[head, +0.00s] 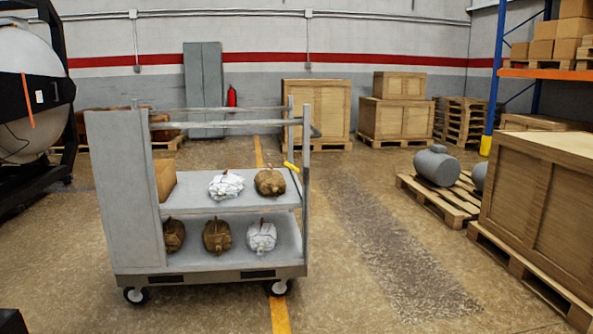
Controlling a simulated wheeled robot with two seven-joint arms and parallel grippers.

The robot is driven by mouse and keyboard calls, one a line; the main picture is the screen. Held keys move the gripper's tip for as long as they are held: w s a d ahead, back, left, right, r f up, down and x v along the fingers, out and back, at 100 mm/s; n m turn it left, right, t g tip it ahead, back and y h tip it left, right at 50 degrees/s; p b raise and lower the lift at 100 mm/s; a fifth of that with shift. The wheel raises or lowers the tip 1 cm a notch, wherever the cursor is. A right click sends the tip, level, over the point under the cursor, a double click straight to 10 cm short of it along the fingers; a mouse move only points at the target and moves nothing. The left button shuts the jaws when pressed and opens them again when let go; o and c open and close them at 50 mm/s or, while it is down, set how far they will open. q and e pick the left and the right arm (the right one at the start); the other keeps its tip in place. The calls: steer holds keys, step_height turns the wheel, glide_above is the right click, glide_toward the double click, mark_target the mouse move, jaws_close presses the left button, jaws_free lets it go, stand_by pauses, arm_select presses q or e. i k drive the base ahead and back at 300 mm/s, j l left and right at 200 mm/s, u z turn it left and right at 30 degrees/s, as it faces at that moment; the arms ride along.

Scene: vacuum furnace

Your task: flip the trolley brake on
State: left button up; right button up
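The grey trolley (138,195) stands on the floor left of centre, with a tall panel at its left end and rails above two shelves. A small yellow lever (291,167) sticks out by the right-hand post at upper-shelf height; it slants, and I cannot tell if it is the brake or how it is set. Dark casters with pale hubs show below, one at the left (135,295) and one at the right (278,287). Neither of my grippers shows in the head view.
White and brown bundles (226,185) and a cardboard box (165,179) sit on the trolley. A large round vessel (30,75) stands at the left. Crates on pallets (545,205) and a grey tank (437,166) are at the right. Floor right of the trolley is clear.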

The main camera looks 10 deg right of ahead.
mark_target(292, 167)
steer(key=i+l, duration=0.25)
steer(key=i, duration=0.25)
steer(key=i+l, duration=0.3)
steer(key=i, duration=0.2)
steer(key=i+l, duration=0.25)
steer(key=i, duration=0.25)
steer(key=i+l, duration=0.25)
steer(key=i, duration=0.3)
steer(key=i+l+u, duration=0.1)
steer(key=i+l, duration=1)
